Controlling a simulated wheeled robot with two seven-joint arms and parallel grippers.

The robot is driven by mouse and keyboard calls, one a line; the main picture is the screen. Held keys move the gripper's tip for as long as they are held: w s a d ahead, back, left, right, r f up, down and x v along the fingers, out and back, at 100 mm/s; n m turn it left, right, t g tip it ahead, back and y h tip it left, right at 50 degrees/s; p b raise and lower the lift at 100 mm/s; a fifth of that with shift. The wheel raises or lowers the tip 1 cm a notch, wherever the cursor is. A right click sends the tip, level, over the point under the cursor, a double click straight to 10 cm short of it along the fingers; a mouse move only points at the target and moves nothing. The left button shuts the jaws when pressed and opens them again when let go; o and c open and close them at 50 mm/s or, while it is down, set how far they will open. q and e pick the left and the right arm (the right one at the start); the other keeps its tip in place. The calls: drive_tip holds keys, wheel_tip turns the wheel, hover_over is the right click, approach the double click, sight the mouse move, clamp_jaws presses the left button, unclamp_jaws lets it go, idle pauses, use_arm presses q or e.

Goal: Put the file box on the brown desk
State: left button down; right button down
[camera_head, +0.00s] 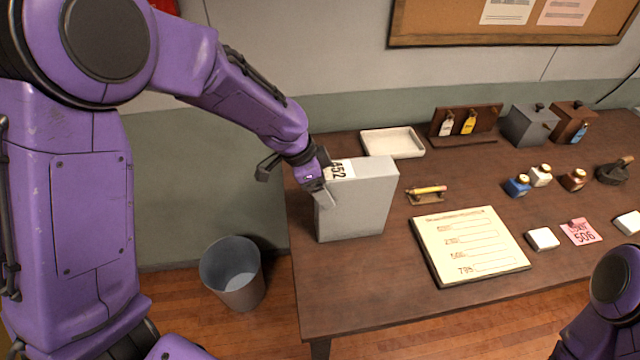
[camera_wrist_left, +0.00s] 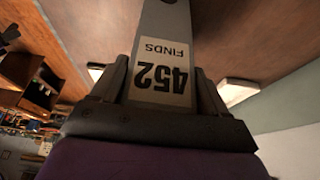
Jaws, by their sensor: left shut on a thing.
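The grey file box (camera_head: 358,202) stands upright at the left end of the brown desk (camera_head: 400,290). Its narrow side carries a white label reading 452 FINDS (camera_wrist_left: 162,72). My left gripper (camera_head: 322,186) is shut on the file box at its labelled narrow side. In the left wrist view the two fingers (camera_wrist_left: 160,88) lie on either side of the box (camera_wrist_left: 168,20). The underside of the box is hidden, so I cannot tell if it touches the desk. My right arm shows only in part at the lower right, and its gripper is out of view.
A white tray (camera_head: 393,143) lies behind the box. A pencil on a holder (camera_head: 427,192) and a cream board (camera_head: 470,245) lie to its right. Bottles, dark boxes and tags fill the desk's right side. A grey bin (camera_head: 233,273) stands on the floor at left.

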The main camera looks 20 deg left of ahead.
use_arm(q)
unclamp_jaws()
drive_tip(key=p+v, duration=0.1)
drive_tip(key=v, duration=1.1)
drive_tip(key=shift+r, duration=0.1)
drive_tip(key=shift+a, duration=0.1)
